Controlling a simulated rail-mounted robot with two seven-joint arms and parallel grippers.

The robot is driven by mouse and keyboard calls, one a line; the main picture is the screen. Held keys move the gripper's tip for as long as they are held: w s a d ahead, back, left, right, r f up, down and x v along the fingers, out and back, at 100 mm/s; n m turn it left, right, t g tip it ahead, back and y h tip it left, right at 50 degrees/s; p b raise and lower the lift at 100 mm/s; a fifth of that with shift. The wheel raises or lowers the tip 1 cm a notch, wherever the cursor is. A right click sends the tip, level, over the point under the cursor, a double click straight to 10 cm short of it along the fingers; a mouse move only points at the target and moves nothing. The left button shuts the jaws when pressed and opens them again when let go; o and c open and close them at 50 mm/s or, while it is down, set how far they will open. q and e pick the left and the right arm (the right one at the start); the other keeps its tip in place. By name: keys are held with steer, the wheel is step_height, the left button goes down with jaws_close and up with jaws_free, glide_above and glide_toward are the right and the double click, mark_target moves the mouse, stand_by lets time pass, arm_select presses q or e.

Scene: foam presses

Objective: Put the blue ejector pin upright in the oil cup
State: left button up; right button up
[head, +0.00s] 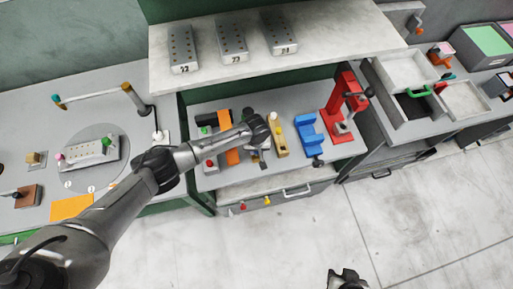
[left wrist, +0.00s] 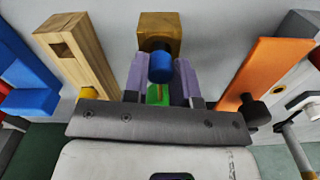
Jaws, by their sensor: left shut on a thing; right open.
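The blue ejector pin (left wrist: 160,68) shows in the left wrist view as a blue cylindrical head between the two purple fingers of my left gripper (left wrist: 161,82). The gripper is shut on it. A brass-coloured block (left wrist: 160,27) stands right behind the pin; I cannot tell whether it is the oil cup, or whether the pin touches it. In the head view my left gripper (head: 263,158) is low over the middle bench, and the pin is too small to make out. My right gripper (head: 347,280) is at the bottom edge, open, with no object seen in it.
A wooden block (head: 278,138) and an orange bar (head: 231,150) lie on either side of my left gripper. A blue block (head: 310,133) and a red press (head: 345,105) stand further right. A pale shelf (head: 330,30) with metal plates is behind. Open floor lies in front.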

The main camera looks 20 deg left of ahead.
arm_select(q)
steer(key=shift+f, duration=0.25)
steer(key=o, duration=1)
step_height(320, 180, up, 14)
stand_by(0.6)
